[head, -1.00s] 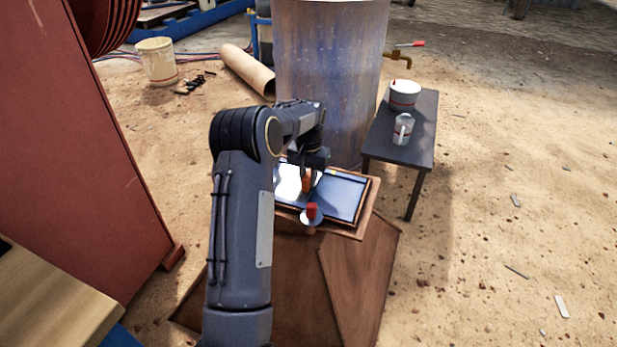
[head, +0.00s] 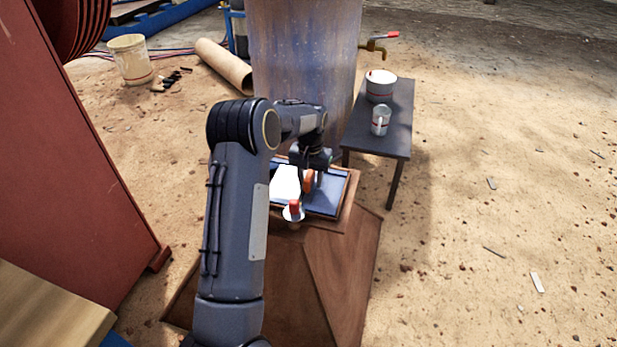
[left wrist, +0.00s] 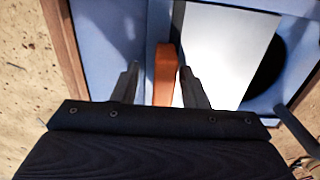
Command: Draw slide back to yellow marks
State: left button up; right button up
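My left gripper (head: 315,170) is low over a shallow wood-rimmed blue box (head: 325,206) at the front of the big drum. In the left wrist view, an upright orange handle (left wrist: 164,75) stands between its two open fingers (left wrist: 158,75). The right finger is very close to the handle; a gap shows on the left. The handle also shows in the head view (head: 309,181). A bright white plate (left wrist: 222,45), seemingly the slide, lies beside the handle, with a dark round opening (left wrist: 267,72) past its edge. I cannot make out yellow marks now. My right gripper is out of view.
A red-topped knob on a white disc (head: 294,210) is at the box's front edge. A dark side table (head: 385,140) with a white pot (head: 380,85) and a mug (head: 380,120) stands to the right. A red panel (head: 70,170) stands at the left.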

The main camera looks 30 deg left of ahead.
pick_arm(q)
jog(key=shift+a, duration=0.1)
notch_tip(320, 180, up, 8)
jog(key=p, duration=0.2)
jog(key=shift+p, duration=0.35)
dwell(0.4)
